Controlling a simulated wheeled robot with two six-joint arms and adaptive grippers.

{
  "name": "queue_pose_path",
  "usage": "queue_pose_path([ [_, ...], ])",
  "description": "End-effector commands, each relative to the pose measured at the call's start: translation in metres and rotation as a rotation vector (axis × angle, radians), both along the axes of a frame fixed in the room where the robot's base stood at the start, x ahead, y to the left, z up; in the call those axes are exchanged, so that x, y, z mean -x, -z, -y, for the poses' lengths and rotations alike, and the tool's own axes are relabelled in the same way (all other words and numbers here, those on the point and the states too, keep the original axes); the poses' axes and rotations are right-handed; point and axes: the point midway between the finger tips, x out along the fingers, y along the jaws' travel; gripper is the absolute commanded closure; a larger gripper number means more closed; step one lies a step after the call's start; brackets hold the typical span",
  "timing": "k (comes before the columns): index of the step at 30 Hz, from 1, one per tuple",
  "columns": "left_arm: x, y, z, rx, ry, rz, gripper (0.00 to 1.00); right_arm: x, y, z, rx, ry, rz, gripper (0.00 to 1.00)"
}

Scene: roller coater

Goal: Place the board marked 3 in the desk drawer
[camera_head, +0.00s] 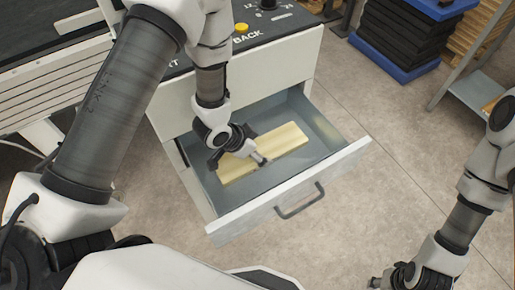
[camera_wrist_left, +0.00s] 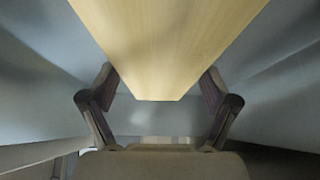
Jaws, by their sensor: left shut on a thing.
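A pale wooden board (camera_head: 285,142) lies inside the open desk drawer (camera_head: 325,187), at or just above its grey floor. No number can be read on it. My left gripper (camera_head: 240,163) reaches down into the drawer and is shut on the board's near-left part. In the left wrist view, the board (camera_wrist_left: 165,45) runs between the two fingers (camera_wrist_left: 158,100), with grey drawer walls around it. My right gripper (camera_head: 385,280) is low at the right, outside the drawer; its fingers are too small to read.
The desk top (camera_head: 275,28) above the drawer carries a yellow button (camera_head: 242,27). A dark stack on a blue base (camera_head: 395,68) stands at the back right, beside a metal rack (camera_head: 475,88). The floor (camera_head: 375,150) right of the drawer is clear.

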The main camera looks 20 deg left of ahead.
Motion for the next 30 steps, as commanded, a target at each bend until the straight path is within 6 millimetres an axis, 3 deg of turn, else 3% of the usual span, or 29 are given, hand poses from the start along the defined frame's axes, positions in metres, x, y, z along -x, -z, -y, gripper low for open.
queue_pose_path([
  [6, 0.000, 0.003, 0.000, 0.001, 0.000, 0.001, 0.64, 0.000, 0.002, 0.000, 0.000, 0.000, 0.000, 0.60],
  [7, 0.000, 0.003, 0.000, 0.000, 0.000, 0.000, 0.10, 0.000, 0.002, 0.000, 0.000, 0.000, 0.000, 0.60],
  [8, 0.000, 0.002, 0.000, 0.000, 0.000, 0.000, 0.00, 0.000, 0.002, 0.000, 0.000, 0.000, 0.000, 0.60],
  [21, 0.001, -0.006, -0.002, 0.001, -0.001, 0.002, 0.00, 0.000, 0.000, 0.000, 0.000, 0.000, 0.000, 0.60],
  [30, 0.030, -0.065, -0.025, 0.004, -0.005, 0.003, 0.00, 0.000, 0.000, 0.000, 0.000, 0.000, 0.000, 0.60],
])
